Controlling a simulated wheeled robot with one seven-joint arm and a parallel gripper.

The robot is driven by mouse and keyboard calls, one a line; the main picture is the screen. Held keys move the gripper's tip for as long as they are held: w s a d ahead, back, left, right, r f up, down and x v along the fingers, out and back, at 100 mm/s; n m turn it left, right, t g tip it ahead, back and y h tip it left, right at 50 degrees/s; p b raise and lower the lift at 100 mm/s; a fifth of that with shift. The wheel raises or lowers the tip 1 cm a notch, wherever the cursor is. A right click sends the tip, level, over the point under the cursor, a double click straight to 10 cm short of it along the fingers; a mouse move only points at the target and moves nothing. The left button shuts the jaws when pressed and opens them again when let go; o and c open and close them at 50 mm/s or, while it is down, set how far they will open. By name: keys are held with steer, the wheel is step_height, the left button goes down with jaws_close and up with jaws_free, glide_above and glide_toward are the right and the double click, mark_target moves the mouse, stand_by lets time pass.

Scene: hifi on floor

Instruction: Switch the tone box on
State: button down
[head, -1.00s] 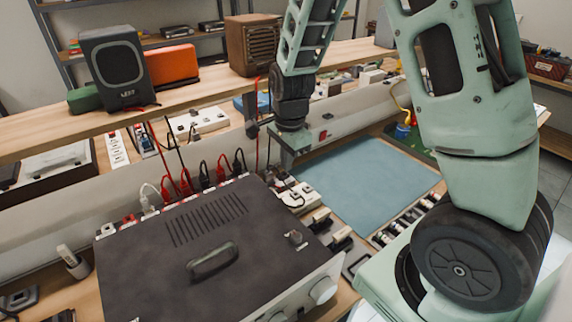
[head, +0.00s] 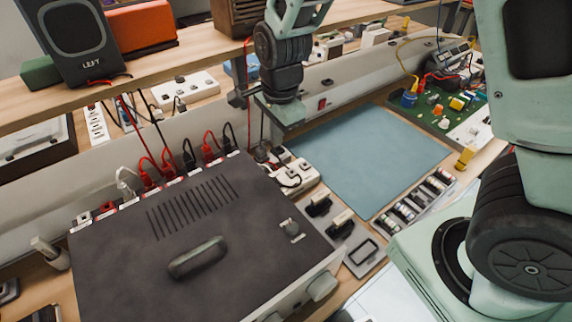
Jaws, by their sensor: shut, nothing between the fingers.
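No tone box label is readable. The large dark grey box (head: 200,235) with slots, a top handle, a small metal toggle (head: 291,230) on its lid and round front knobs (head: 322,286) may be it. It stands at the lower left. Red, black and white plugs line its back edge. My gripper (head: 272,125) hangs beyond its back right corner, above the bench and apart from the toggle. It is shut and empty. Its fingertips are hard to make out against the dark cables and plugs below.
A blue mat (head: 370,158) lies clear to the right of the box. A white socket block (head: 296,178), black switches (head: 330,218) and a green circuit board (head: 440,110) stand around it. A shelf (head: 160,72) with a speaker (head: 70,38) runs behind. A red switch (head: 322,104) sits on the back panel.

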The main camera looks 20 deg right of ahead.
mark_target(275, 179)
steer(key=f, duration=0.4)
steer(key=w+f+p, duration=0.1)
steer(key=f, duration=0.4)
steer(key=f+p, duration=0.1)
steer(key=f, duration=0.4)
steer(key=shift+w+a, duration=0.2)
steer(key=shift+w, duration=0.15)
steer(key=shift+f, duration=0.1)
steer(key=shift+s, duration=0.1)
steer(key=shift+s+d+p, duration=0.2)
steer(key=shift+s+p, duration=0.15)
steer(key=shift+s, duration=0.3)
steer(key=shift+r, duration=0.25)
